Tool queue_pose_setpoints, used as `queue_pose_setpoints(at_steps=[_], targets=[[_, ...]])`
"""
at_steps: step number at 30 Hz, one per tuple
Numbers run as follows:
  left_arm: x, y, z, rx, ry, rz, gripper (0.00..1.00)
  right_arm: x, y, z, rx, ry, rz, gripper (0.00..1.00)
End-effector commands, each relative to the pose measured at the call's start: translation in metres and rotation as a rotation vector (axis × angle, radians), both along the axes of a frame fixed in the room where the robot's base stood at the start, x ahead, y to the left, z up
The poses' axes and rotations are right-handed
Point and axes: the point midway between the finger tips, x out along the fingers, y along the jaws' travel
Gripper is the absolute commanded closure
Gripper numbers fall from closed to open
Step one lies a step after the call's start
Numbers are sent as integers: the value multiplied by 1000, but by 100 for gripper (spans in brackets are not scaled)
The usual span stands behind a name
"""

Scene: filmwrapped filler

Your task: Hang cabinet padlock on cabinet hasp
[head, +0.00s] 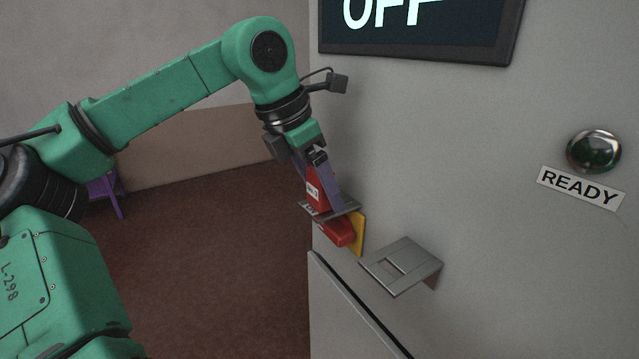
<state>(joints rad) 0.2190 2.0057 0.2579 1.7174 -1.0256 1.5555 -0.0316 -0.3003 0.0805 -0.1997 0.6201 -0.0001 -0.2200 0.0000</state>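My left gripper (321,195) reaches down from the upper left to the cabinet front, its two fingers on either side of a red padlock (316,188) with a white label. It appears shut on the padlock's body; the shackle is hidden. The padlock is right at a small grey plate (348,207) beside a red handle (338,232) on a yellow backing (359,233). I cannot tell whether the padlock is through this plate or just above it. A larger grey slotted bracket (402,265), looking like a hasp, juts from the cabinet to the lower right, empty. My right gripper is not in view.
The grey cabinet (490,160) fills the right side, with an OFF display (420,28), a dark green round lamp (594,151) and a READY label (580,188). A ledge edge (350,300) runs below. Open brown floor (210,260) lies left; a purple stool (106,187) stands behind my arm.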

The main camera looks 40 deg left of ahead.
Motion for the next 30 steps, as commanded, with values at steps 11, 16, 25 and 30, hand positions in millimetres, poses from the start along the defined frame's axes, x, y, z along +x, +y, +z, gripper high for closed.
queue_pose_setpoints(at_steps=[11, 16, 25, 30], targets=[[-1, 1, 5, 1, -3, 2, 10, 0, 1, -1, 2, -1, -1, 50], [-12, 4, 32, 2, -6, 4, 10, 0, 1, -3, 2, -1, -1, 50], [-42, 13, 109, 3, -5, 4, 10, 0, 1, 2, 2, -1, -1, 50], [-52, 16, 132, 0, -2, 1, 10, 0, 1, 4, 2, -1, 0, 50]])
